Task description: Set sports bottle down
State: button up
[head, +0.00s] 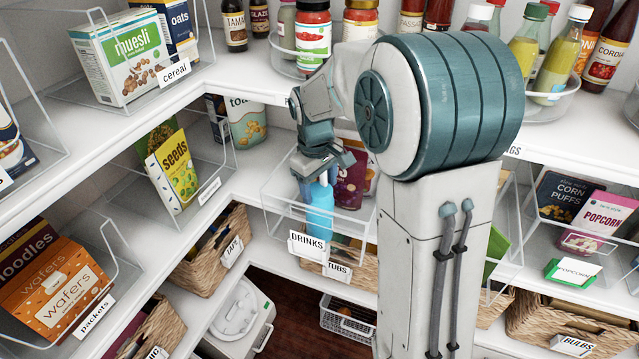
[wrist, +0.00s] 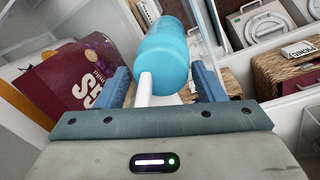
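The sports bottle (head: 320,212) is light blue and stands roughly upright at the front of the clear drinks bin, behind its label. In the wrist view the blue bottle (wrist: 166,50) has a pale, narrow part pointing back toward my palm. My gripper (head: 322,178) points down over the bottle's top. Whether the bottle's base touches the shelf is hidden behind the label.
The DRINKS label (head: 307,244) marks the bin. A shelf of jars (head: 313,35) is above. Wicker baskets (head: 215,255) sit lower down.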

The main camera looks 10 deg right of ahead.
notch_tip(320, 180, up, 11)
jog(key=s+f+m+t, duration=0.1)
jog(key=s+f+m, duration=0.2)
jog(key=s, duration=0.7)
jog(key=s+f+m+t, duration=0.1)
jog(key=s+f+m, duration=0.2)
jog(key=s, duration=0.8)
jog(key=shift+s+d+f+y, duration=0.2)
jog(key=shift+s+d+y, duration=0.05)
jog(key=shift+d+y, duration=0.15)
jog(key=shift+a, duration=0.1)
dwell(0.9)
